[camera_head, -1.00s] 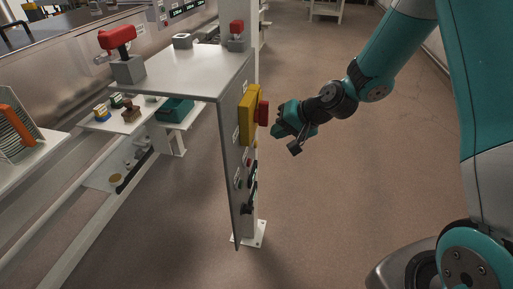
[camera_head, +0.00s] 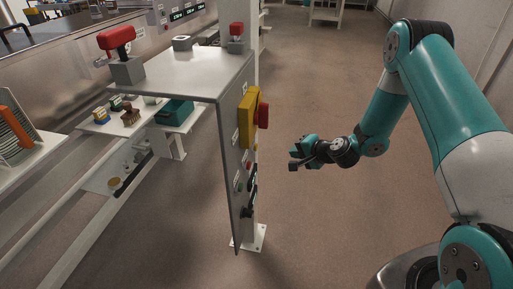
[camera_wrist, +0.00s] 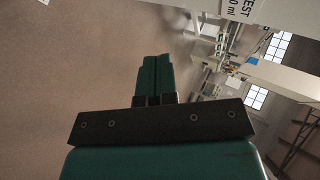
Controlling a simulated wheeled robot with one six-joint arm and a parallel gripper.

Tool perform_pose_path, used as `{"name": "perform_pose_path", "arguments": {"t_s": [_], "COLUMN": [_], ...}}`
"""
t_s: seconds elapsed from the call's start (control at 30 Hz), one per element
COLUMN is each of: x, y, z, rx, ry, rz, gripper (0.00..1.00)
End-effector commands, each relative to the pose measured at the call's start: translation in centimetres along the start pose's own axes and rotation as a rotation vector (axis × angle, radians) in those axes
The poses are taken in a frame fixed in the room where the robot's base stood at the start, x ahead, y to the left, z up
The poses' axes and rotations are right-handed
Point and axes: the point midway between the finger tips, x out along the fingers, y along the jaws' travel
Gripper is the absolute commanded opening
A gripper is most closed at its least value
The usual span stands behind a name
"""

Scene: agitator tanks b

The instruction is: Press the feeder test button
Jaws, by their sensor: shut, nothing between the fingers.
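The grey control panel (camera_head: 229,165) stands edge-on in the head view, its button face turned right. Small orange, red and green buttons (camera_head: 239,187) and dark controls sit on it below a yellow box with a red mushroom button. I cannot tell which is the feeder test button. My gripper (camera_head: 297,147) is right of the panel, apart from it, pointing left. In the wrist view the green fingers (camera_wrist: 155,75) are shut together and empty. A white label (camera_wrist: 240,10) reading "TEST" and "0 ml", partly cut off, shows at top right there.
The yellow box (camera_head: 245,120) and its red mushroom button (camera_head: 263,115) stick out from the panel above the small buttons. A post with a white foot (camera_head: 252,240) stands under it. Floor right of the panel is clear.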

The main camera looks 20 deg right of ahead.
Motion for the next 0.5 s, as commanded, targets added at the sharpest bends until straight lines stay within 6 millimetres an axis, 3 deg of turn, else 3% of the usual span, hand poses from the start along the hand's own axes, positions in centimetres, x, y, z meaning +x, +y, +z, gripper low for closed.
{"name": "perform_pose_path", "arguments": {"t_s": [0.5], "x": [4.3], "y": [-3.3], "z": [3.3], "rx": [-0.003], "ry": [-0.004], "rz": [-0.001], "gripper": [0.00]}}
